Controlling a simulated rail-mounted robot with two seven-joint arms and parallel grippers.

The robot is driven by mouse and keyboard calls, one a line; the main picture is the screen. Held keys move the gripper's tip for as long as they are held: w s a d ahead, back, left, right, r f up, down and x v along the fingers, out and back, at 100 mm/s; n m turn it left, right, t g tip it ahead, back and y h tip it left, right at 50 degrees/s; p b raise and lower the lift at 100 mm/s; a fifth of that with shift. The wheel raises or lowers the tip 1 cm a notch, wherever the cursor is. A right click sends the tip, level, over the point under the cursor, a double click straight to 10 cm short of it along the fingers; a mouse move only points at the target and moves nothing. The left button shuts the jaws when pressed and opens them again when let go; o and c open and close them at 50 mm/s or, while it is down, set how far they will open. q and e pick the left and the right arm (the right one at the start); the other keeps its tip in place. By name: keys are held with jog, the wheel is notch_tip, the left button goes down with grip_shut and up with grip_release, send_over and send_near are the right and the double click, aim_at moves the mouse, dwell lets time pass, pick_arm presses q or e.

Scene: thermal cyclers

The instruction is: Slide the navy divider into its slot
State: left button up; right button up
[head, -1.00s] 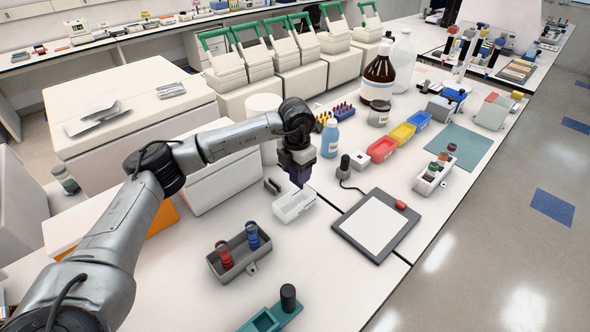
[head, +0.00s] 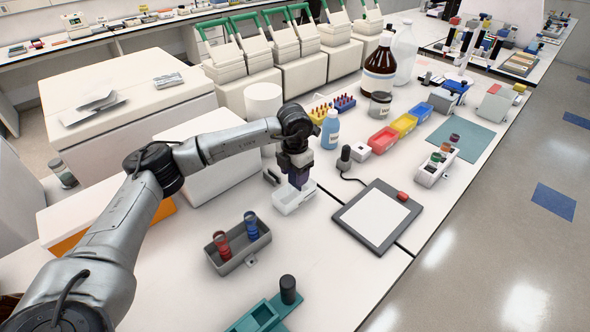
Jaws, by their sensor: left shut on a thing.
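The navy divider (head: 298,179) is a dark blue plate under my left gripper (head: 296,170), which is shut on it and points down. The divider stands upright over the white open box (head: 290,202) on the bench. Its lower edge appears to be at or inside the box opening, but I cannot tell how deep it sits. The slot itself is too small to make out. My right gripper is out of view.
A grey tray (head: 235,259) with a red and a blue tube stands in front of the box. A grey pad (head: 370,250) with a white sheet lies to the right.

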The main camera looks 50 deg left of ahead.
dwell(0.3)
pick_arm(q)
jog(key=shift+f, duration=0.35)
jog(key=shift+f+b, duration=0.5)
jog(key=shift+f, duration=0.2)
jog(key=shift+f, duration=0.3)
dwell(0.9)
jog(key=shift+f, duration=0.85)
jog(key=o, duration=0.7)
jog(key=shift+o, duration=0.2)
